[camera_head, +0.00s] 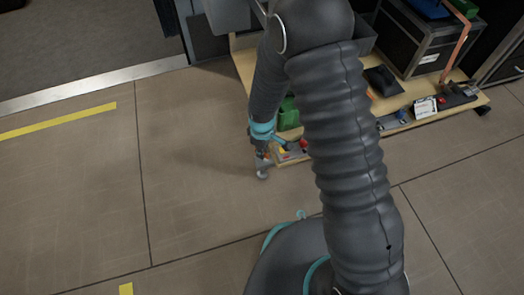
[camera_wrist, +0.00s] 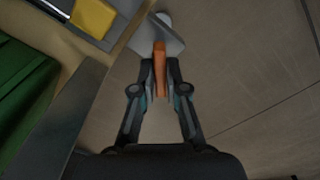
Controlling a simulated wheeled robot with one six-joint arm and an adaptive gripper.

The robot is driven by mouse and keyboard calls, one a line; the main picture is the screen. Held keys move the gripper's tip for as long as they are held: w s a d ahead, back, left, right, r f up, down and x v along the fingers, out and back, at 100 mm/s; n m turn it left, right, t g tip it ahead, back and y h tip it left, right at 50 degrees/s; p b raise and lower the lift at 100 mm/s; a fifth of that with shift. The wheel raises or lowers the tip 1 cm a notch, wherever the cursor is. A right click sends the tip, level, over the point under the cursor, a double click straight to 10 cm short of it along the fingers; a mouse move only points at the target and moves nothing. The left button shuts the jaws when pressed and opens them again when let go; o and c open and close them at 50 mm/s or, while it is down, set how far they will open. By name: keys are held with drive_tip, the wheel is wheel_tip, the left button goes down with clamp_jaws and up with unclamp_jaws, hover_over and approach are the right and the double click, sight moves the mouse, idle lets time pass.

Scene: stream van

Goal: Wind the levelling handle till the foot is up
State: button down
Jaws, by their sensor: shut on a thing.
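The levelling handle's orange grip (camera_wrist: 160,55) stands between my fingertips in the wrist view. My gripper (camera_wrist: 160,78) is shut on it, with one finger on each side. A pale grey flat part (camera_wrist: 165,35) with a rounded end lies just beyond the grip. In the head view my gripper (camera_head: 262,154) points down beside the front left corner of a wooden bench, with a small grey piece (camera_head: 263,173) just below it. I cannot make out the foot or tell its height.
The wooden bench (camera_head: 244,68) holds a green object (camera_head: 289,114), black cases (camera_head: 420,45) and small tools. A yellow block (camera_wrist: 93,17) shows near the grip in the wrist view. The tiled floor (camera_head: 195,150) to the left is clear, with yellow tape (camera_head: 60,121) on it.

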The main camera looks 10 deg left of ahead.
drive_tip(key=shift+n, duration=1.3)
drive_tip(key=c, duration=1.2)
unclamp_jaws()
wheel_tip(320, 180, up, 12)
